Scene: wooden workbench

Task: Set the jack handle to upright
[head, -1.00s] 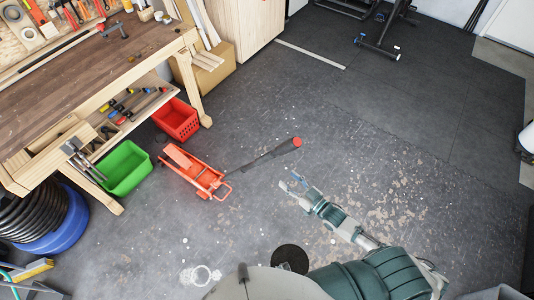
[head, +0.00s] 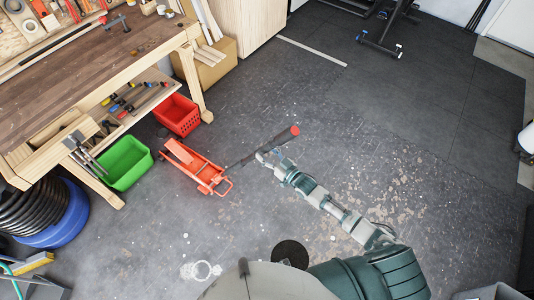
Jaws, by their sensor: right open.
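The orange floor jack (head: 197,167) sits on the dark floor, left of the picture's middle. Its dark handle (head: 252,152) slants out low from the jack to the upper right and ends in a red grip (head: 288,133). My right gripper (head: 266,154) is open at the handle, just below the red grip. I cannot tell whether the fingers touch or straddle the handle. My left gripper is not in view.
A red crate (head: 177,115) and a green bin (head: 125,163) stand left of the jack, by the wooden workbench (head: 80,70). A coiled hose (head: 38,212) lies at the far left. The floor to the right of the handle is clear.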

